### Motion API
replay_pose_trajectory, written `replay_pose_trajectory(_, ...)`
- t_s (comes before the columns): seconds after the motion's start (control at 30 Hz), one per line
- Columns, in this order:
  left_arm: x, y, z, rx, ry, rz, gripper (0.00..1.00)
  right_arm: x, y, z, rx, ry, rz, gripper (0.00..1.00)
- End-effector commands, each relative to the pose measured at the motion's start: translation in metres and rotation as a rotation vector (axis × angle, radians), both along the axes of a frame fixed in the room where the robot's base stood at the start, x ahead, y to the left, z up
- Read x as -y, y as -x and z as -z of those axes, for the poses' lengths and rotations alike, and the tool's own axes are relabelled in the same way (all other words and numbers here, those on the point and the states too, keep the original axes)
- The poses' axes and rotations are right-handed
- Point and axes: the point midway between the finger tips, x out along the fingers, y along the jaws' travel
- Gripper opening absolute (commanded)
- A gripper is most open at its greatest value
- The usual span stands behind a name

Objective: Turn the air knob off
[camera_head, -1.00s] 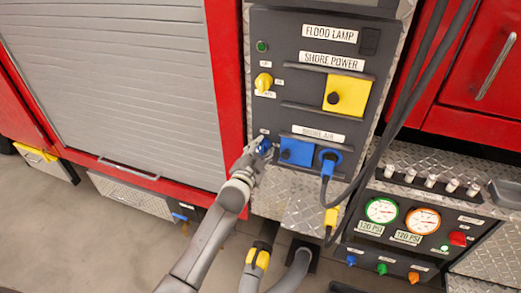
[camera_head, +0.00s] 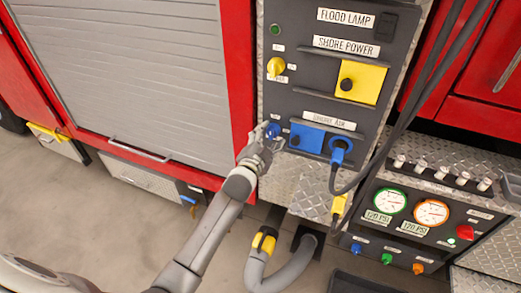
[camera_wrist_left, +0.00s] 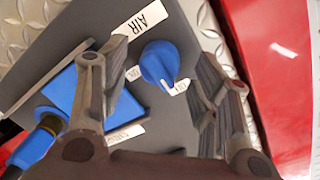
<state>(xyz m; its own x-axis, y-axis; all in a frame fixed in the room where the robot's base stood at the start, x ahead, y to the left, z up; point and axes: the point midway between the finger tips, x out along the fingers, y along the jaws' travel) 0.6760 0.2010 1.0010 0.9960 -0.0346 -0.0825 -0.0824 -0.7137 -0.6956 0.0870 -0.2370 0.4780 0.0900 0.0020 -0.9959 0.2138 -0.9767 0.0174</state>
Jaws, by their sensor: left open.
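The air knob (camera_wrist_left: 160,65) is a round blue knob on the dark panel, beside a white AIR label (camera_wrist_left: 141,20). Its white pointer mark faces a small label (camera_wrist_left: 181,87) whose text I cannot read clearly. In the head view the knob (camera_head: 272,130) is partly hidden by my left gripper (camera_head: 264,139). In the wrist view my left gripper (camera_wrist_left: 164,68) is open, with one finger on each side of the knob and gaps showing between. The knob is not gripped. My right gripper is not in view.
A blue cover (camera_head: 306,138) and a blue plug (camera_head: 340,148) with a cable sit right of the knob. A yellow knob (camera_head: 275,67) and yellow cover (camera_head: 361,82) are above. Black cables (camera_head: 420,80) hang at right. A gauge panel (camera_head: 410,225) is lower right.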

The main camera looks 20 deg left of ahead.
Motion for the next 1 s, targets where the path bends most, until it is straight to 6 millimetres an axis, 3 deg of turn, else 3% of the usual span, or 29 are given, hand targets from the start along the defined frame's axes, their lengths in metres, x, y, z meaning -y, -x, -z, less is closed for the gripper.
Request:
replay_pose_trajectory(0.3, -0.002, 0.062, -0.004, -0.002, 0.000, 0.001, 0.56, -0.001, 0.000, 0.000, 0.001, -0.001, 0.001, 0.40)
replay_pose_trajectory(0.5, -0.003, 0.092, -0.007, -0.001, 0.001, 0.000, 0.56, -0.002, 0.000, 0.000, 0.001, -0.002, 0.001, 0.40)
replay_pose_trajectory(0.7, -0.004, 0.105, -0.008, -0.001, 0.001, 0.000, 0.56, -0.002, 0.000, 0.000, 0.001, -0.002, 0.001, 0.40)
replay_pose_trajectory(1.0, -0.004, 0.105, -0.009, -0.001, 0.000, -0.001, 0.56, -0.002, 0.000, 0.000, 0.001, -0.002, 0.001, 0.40)
